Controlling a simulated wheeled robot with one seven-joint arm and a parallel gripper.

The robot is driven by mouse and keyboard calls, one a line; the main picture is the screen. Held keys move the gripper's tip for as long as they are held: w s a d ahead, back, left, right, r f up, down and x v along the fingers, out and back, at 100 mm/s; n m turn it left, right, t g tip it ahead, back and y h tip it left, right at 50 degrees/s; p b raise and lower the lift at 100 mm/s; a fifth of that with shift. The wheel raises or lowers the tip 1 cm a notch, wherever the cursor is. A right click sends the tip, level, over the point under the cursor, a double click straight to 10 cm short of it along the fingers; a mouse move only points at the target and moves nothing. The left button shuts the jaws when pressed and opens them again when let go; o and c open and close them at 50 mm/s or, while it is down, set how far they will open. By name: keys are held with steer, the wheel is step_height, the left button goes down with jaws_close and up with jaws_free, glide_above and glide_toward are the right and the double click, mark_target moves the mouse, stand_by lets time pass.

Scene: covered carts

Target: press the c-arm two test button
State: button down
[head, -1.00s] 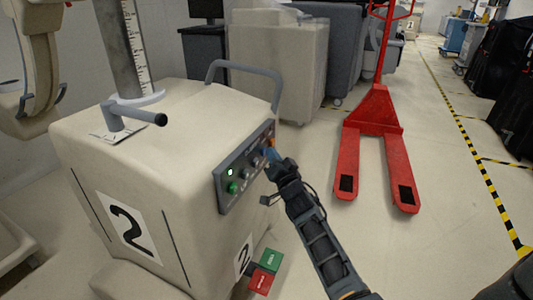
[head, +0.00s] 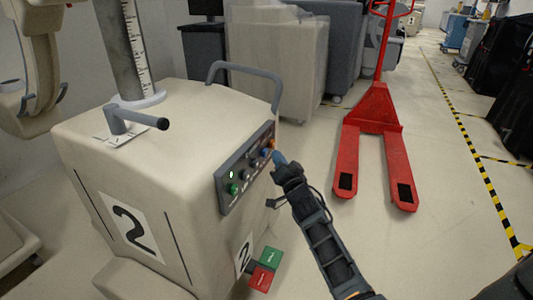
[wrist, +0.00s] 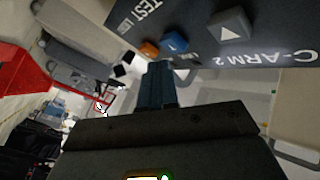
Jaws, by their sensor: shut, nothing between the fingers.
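The grey control panel (head: 245,168) is on the side of the cream C-arm cart marked 2 (head: 165,130). It has a lit green lamp, a green button (head: 233,188), dark knobs, a blue button (head: 265,153) and an orange button (head: 273,145) at its far end. In the wrist view the panel (wrist: 210,35) appears upside down, reading "C-ARM 2" and "TEST", with the orange button (wrist: 149,48), blue button (wrist: 175,43) and a grey knob (wrist: 231,25). My gripper (head: 279,158) is shut and empty, its tip beside the panel's far end near the orange button. Its fingers (wrist: 157,85) appear just below the buttons; contact is unclear.
A grey handle (head: 245,68) rises from the cart's far edge. Green and red pedals (head: 266,268) sit low beside the cart. A red pallet jack (head: 375,120) stands to the right. Covered carts (head: 275,65) stand behind. Open floor lies right of my arm.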

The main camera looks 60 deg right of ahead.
steer(key=s+p, duration=0.5)
steer(key=shift+d, duration=0.2)
stand_by(0.9)
steer(key=s+a+r+n+y+p, duration=0.1)
steer(key=s+a+n+y, duration=0.2)
steer(key=a, duration=0.6)
steer(key=s+a+r+n+t+y+p, duration=0.15)
steer(key=s+a, duration=0.25)
steer(key=a, duration=0.6)
steer(key=s+a+n+y+p, duration=0.15)
steer(key=s+a+n, duration=0.25)
steer(key=a, duration=0.5)
steer(key=s+a+r+n+g+y+p, duration=0.1)
steer(key=s+a+r+n+y, duration=0.5)
steer(key=s+a+r, duration=0.8)
step_height(320, 180, up, 3)
steer(key=shift+s+a+f+n+y+p, duration=0.1)
steer(key=shift+s+a+n+y+p, duration=0.1)
steer(key=shift+s+n+y+p, duration=0.45)
